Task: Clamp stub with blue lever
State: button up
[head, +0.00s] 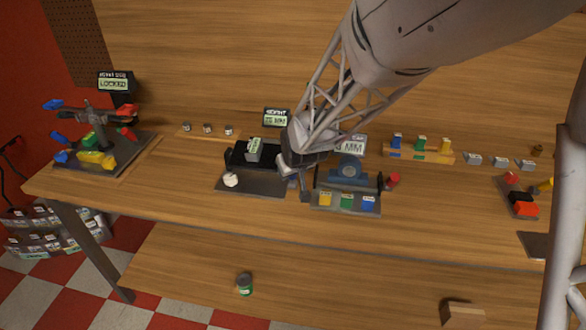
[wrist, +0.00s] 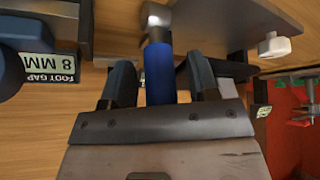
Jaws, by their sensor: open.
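My gripper (head: 292,176) is over the bench between two dark fixtures. In the wrist view its two dark fingers (wrist: 159,72) are apart, one on each side of a blue lever (wrist: 158,84). Gaps show on both sides of the lever, so it is not gripped. A pale, metallic-looking piece (wrist: 157,20) is at the lever's far end. In the head view my arm hides most of this spot. I cannot tell which piece is the stub.
The left fixture (head: 262,186) has a white knob (head: 231,180). The right fixture (head: 320,207) carries yellow, green and blue blocks, with a red knob (head: 392,180) beside it. A stand with coloured levers (head: 90,115) is at the far left. The front bench strip is clear.

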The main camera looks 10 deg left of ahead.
jog(key=shift+r, duration=0.1)
jog(key=v, duration=0.7)
jog(key=shift+r, duration=0.2)
jog(key=shift+s+d, duration=0.1)
jog(key=shift+d, duration=0.05)
jog(key=shift+c, duration=0.2)
jog(key=c, duration=0.5)
jog(key=shift+w+r+n+g, duration=0.1)
jog(key=shift+w+n+g, duration=0.25)
jog(key=shift+w, duration=0.35)
jog(key=c, duration=0.4)
jog(key=w+n+g, duration=0.1)
jog(key=w, duration=0.1)
jog(key=w+r+n+g+h, duration=0.1)
jog(key=w, duration=0.1)
jog(key=w+n+g, duration=0.1)
jog(key=w+g, duration=0.1)
jog(key=shift+w+r+n+h, duration=0.25)
jog(key=shift+w+r+h, duration=0.05)
grip_shut()
jog(key=w+r+n+g, duration=0.4)
jog(key=w+n+g, duration=0.1)
jog(key=w, duration=0.1)
